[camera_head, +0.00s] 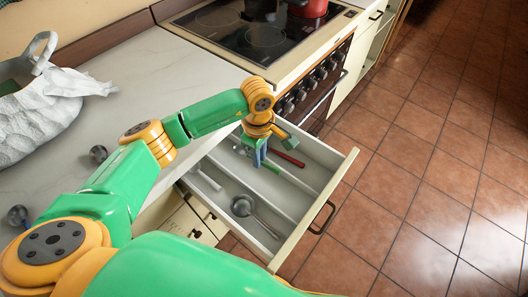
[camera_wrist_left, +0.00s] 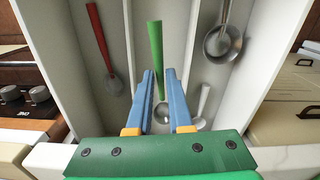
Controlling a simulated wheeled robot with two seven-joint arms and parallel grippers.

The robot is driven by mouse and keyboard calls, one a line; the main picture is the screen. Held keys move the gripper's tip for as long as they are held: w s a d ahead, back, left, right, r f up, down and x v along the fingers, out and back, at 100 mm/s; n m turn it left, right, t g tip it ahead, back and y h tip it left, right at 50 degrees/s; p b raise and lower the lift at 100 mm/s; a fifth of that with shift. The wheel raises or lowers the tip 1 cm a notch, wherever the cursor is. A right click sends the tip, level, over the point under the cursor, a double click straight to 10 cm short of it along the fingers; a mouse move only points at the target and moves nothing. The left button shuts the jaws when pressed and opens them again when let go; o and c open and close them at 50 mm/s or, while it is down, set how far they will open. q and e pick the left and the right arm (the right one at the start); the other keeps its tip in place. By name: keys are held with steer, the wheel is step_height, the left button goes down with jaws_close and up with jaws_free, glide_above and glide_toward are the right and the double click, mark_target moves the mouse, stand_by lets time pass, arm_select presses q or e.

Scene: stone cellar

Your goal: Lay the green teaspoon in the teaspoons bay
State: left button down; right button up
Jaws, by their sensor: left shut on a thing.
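The green teaspoon (camera_wrist_left: 156,45) has a green handle and a metal bowl, which shows low between my fingers in the left wrist view. My left gripper (camera_wrist_left: 161,75) is shut on its handle, inside the open drawer. In the head view the gripper (camera_head: 254,160) hides part of the spoon, and a bit of green handle (camera_head: 273,168) shows beside it. The spoon lines up with the middle bay; I cannot tell whether it touches the floor. A red-handled spoon (camera_wrist_left: 98,38) lies in the bay on the left of the wrist view. My right gripper is not in view.
The drawer (camera_head: 338,183) has thin dividers. A metal ladle (camera_head: 242,206) and a white-handled spoon (camera_head: 208,180) lie in the near bay. A stove (camera_head: 262,42) with a red pot (camera_head: 309,8) stands behind. A cloth bag (camera_head: 45,105) sits on the counter.

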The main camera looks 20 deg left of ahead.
arm_select(q)
step_height(320, 180, down, 8)
steer(key=b, duration=0.6)
steer(key=shift+f+b, duration=0.1)
steer(key=shift+b, duration=0.2)
steer(key=shift+c, duration=2.2)
jaws_free()
steer(key=shift+r, duration=0.2)
step_height(320, 180, up, 9)
steer(key=p, duration=0.6)
steer(key=shift+p, duration=0.4)
steer(key=shift+f, duration=0.1)
